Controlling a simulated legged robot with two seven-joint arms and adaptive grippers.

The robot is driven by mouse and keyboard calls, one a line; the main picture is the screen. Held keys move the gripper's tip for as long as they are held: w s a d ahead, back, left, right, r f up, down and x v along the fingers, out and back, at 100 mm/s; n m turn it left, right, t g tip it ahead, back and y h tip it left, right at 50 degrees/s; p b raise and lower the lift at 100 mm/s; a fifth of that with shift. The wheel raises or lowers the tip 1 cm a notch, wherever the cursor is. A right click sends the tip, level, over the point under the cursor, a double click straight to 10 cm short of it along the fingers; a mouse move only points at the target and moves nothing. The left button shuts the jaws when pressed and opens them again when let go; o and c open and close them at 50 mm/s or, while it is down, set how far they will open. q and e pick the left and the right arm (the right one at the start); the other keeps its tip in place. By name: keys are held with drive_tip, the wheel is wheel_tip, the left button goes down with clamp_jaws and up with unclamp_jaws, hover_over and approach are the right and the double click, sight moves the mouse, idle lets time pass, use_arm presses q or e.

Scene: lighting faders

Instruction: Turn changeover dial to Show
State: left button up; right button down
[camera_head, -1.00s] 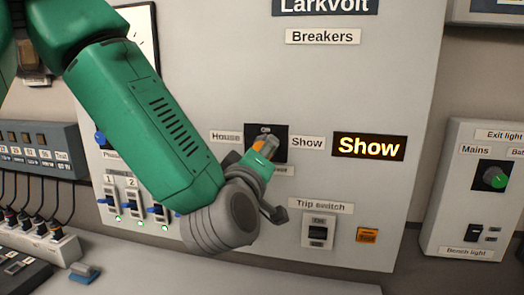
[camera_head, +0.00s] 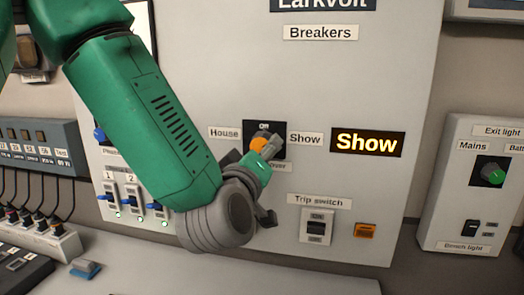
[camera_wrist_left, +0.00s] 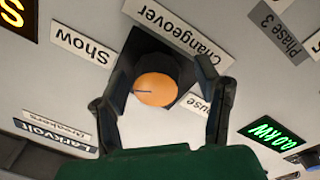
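The changeover dial (camera_head: 260,142) has an orange face on a black plate, between the House label (camera_head: 225,133) and the Show label (camera_head: 305,139). It also shows in the left wrist view (camera_wrist_left: 156,88), with a thin dark line on its face pointing left there, on the side of the Show label (camera_wrist_left: 83,44). The lit display (camera_head: 367,142) reads Show. My left gripper (camera_head: 264,154) is at the dial; in the wrist view its two fingers stand apart on either side of it, with no clear contact. My right gripper is not in view.
The trip switch (camera_head: 317,228) and an orange button (camera_head: 365,231) sit below right of the dial. Several blue-levered breakers (camera_head: 132,200) are left of my wrist. A Mains box (camera_head: 475,190) hangs at the right.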

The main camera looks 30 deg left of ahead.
sight(267, 98)
use_arm(q)
drive_tip(key=shift+w+r, duration=0.1)
drive_tip(key=shift+r, duration=0.05)
drive_tip(key=shift+r, duration=0.25)
wheel_tip(267, 98, up, 8)
drive_tip(key=shift+a+r, duration=0.15)
drive_tip(key=shift+r, duration=0.6)
drive_tip(key=shift+w+d, duration=0.15)
drive_tip(key=shift+d, duration=0.05)
drive_tip(key=shift+f, duration=0.1)
drive_tip(key=shift+a, duration=0.1)
